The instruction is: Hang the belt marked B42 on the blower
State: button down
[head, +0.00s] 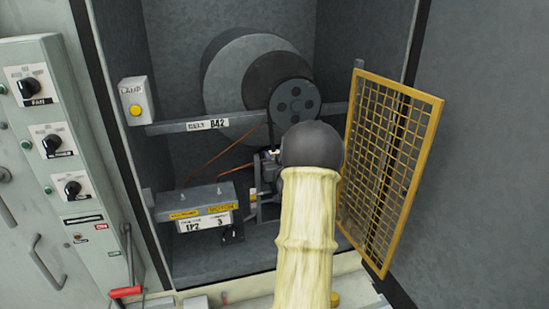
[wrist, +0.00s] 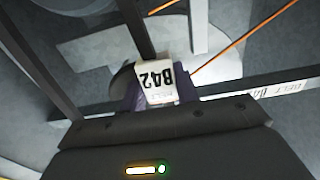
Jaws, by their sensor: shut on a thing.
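The belt's white tag (wrist: 158,82), reading B42 upside down, is held at my gripper (wrist: 158,97) in the wrist view. My gripper is shut on the belt there. Dark strips run near the tag, but I cannot tell which are belt. The blower (head: 232,72) is a large grey drum at the back of the open cabinet. Its dark pulley (head: 294,101) with several holes shows just above my wrist. The motor (head: 266,170) below is partly hidden by my arm.
A rail (head: 172,127) with a belt B42 label crosses before the blower. A yellow mesh guard (head: 388,165) stands open at right. A lamp box (head: 137,100) and knob panel (head: 45,115) are at left. Orange lines (head: 225,148) run to a grey box (head: 195,205).

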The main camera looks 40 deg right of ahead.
dwell(0.3)
jog(key=c, duration=1)
grip_release()
jog(key=shift+o, duration=0.2)
jog(key=shift+s+a+f, duration=0.1)
jog(key=shift+s, duration=0.05)
jog(key=b+v, duration=0.6)
jog(key=v, duration=1.1)
